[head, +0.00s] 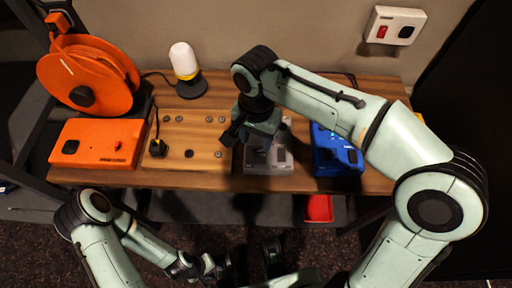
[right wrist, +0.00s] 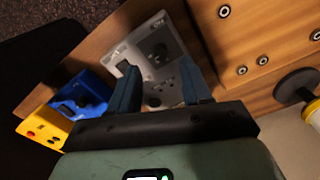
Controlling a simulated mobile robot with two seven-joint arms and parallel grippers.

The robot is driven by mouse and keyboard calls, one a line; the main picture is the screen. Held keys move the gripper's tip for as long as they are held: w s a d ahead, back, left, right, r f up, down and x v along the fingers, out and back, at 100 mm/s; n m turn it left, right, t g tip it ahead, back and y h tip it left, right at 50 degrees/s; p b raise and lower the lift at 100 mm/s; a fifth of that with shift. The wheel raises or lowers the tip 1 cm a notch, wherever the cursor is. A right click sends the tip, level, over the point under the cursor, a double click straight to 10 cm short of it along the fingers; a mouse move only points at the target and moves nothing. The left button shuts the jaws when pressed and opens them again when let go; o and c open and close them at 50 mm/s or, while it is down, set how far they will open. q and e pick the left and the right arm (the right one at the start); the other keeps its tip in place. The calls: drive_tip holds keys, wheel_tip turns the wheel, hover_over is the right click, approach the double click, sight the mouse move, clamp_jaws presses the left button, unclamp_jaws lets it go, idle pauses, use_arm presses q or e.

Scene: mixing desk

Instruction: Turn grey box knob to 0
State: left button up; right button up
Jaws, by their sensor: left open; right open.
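The grey box (head: 283,160) lies on the wooden desk, partly hidden behind my right gripper in the head view. In the right wrist view the grey box (right wrist: 133,47) shows between and beyond the fingers, with a dark round knob (right wrist: 158,52) on its top face. Its markings are too small to read. My right gripper (head: 252,140) is open above the box; in the wrist view its two fingers (right wrist: 161,82) stand apart with nothing between them, and contact with the knob cannot be told. My left gripper (head: 254,260) is open and empty, low in front of the desk.
A blue box (head: 338,152) stands right of the grey one. A yellow box (right wrist: 42,128) shows in the wrist view. An orange box (head: 98,155), a cable reel (head: 75,68) and a white lamp (head: 184,60) are at left. A red bin (head: 318,208) sits below the desk.

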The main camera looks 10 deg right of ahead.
sight(256, 151)
wheel_tip(256, 151, down, 5)
drive_tip(key=shift+f+b, duration=0.15)
drive_tip(key=shift+b, duration=0.25)
clamp_jaws()
